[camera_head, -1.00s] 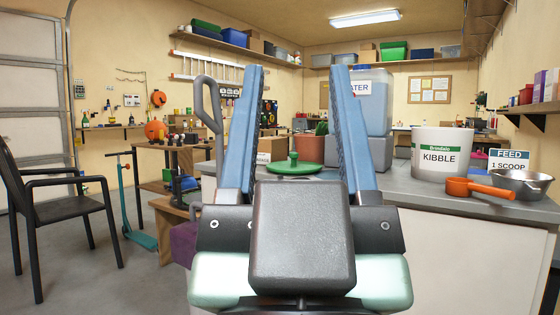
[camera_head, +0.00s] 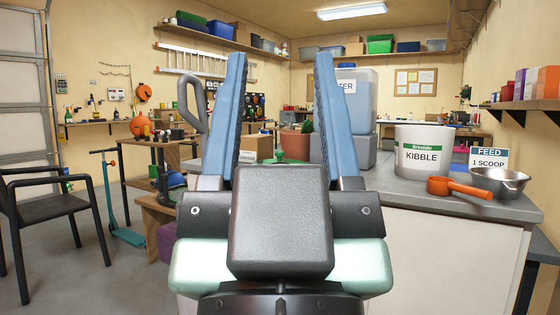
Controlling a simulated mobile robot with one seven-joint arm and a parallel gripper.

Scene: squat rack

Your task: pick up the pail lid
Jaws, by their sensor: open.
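The green pail lid (camera_head: 288,158) lies on the grey counter beyond my gripper. Only a small green part of it, around its knob, shows between the fingers; the palm block hides the rest. My gripper (camera_head: 280,57) is open, its two blue fingers spread wide and pointing forward and up in the picture. Nothing is between the fingertips, and the lid appears farther off, apart from them. The white KIBBLE pail (camera_head: 424,152) stands open on the counter to the right.
A black chair (camera_head: 48,207) is at left.

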